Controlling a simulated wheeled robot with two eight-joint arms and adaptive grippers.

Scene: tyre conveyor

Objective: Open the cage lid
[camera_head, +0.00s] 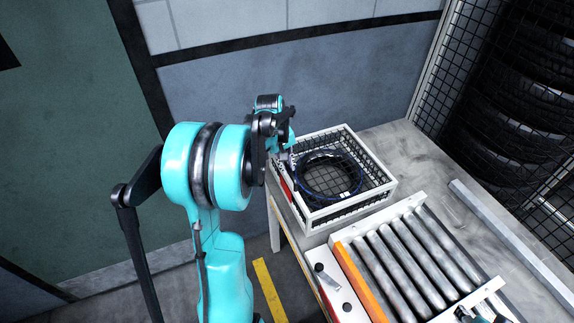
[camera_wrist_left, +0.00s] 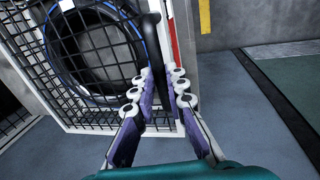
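The cage (camera_head: 378,198) is a white-framed box with black wire mesh, standing on the grey table. A black tyre with a blue ring (camera_head: 328,177) lies inside. In the left wrist view the mesh lid (camera_wrist_left: 62,45) lies across the tyre and looks shut. My left gripper (camera_head: 287,158) is at the cage's left edge, partly hidden by its own arm. In the left wrist view its purple fingers (camera_wrist_left: 162,75) are apart, with a black handle (camera_wrist_left: 152,30) at and between the fingertips. I cannot tell whether they touch it. A small part of my right gripper (camera_head: 484,314) shows at the lower right.
A roller conveyor (camera_head: 400,262) with an orange side strip lies in front of the cage. A mesh fence with stacked tyres (camera_head: 520,90) stands at the right. A wall is behind the table. Bare tabletop (camera_head: 415,150) lies right of the cage.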

